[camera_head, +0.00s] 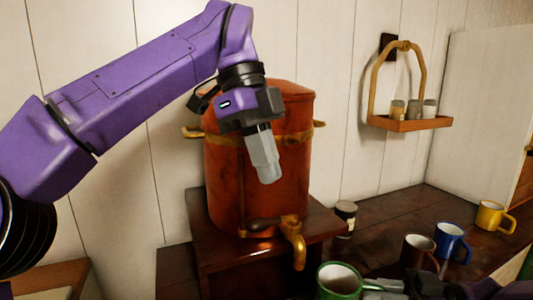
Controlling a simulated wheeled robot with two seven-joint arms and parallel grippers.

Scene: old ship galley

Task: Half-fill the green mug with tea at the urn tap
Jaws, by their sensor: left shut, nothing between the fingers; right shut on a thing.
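The copper-red urn (285,185) stands on a dark wooden stand. Its brass tap (293,240) is at the lower front, with a dark lever (265,225) pointing left and the spout bent downward. The green mug (340,284) is upright at the bottom edge, below and slightly right of the spout; its lower part is cut off. Its inside looks brownish, and I cannot tell a liquid level. No stream shows at the spout. My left gripper (267,178) is shut and empty, in front of the urn, above the lever. My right gripper (385,287) is shut on the green mug at its handle side.
A brown mug (418,252), a blue mug (452,242) and a yellow mug (493,216) stand on the dark counter at right. A hanging wall shelf (410,124) holds small jars.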

